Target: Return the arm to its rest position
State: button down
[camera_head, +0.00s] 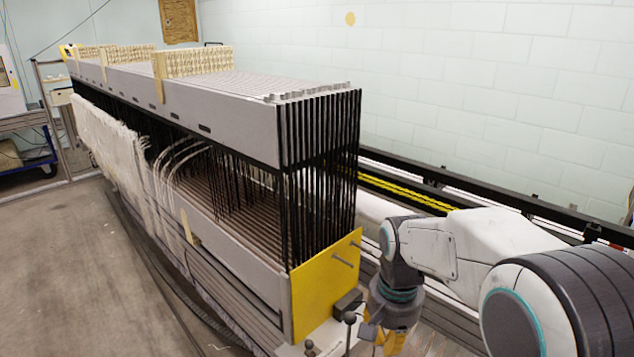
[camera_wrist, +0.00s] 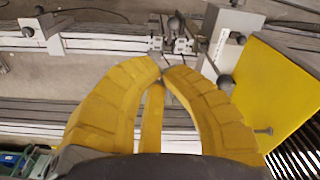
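My arm (camera_head: 480,240) reaches in from the lower right of the head view, and its wrist is bent downward beside the yellow end plate of the loom frame. Only a little of my yellow gripper shows at the bottom edge there, below the dark wrist.
The long loom frame (camera_head: 235,110) with black vertical bars and white threads fills the middle. Its yellow end plate (camera_head: 325,286) is close to my wrist; it also shows in the wrist view (camera_wrist: 270,90). Black-knobbed levers (camera_wrist: 225,83) stand near my fingertips. Open floor (camera_head: 60,270) lies left.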

jog(key=s+d+r+n+t+p, duration=0.1)
jog(key=s+d+r+n+p, duration=0.1)
jog(key=s+r+p, duration=0.3)
jog(key=s+d+r+n+t+p, duration=0.2)
jog(key=s+r+p, duration=0.3)
jog(key=s+r, duration=0.5)
jog(key=s+d, duration=0.1)
jog(key=s, duration=0.1)
jog(key=shift+s+r+n, duration=0.15)
jog(key=shift+s+n, duration=0.15)
jog(key=shift+n, duration=0.1)
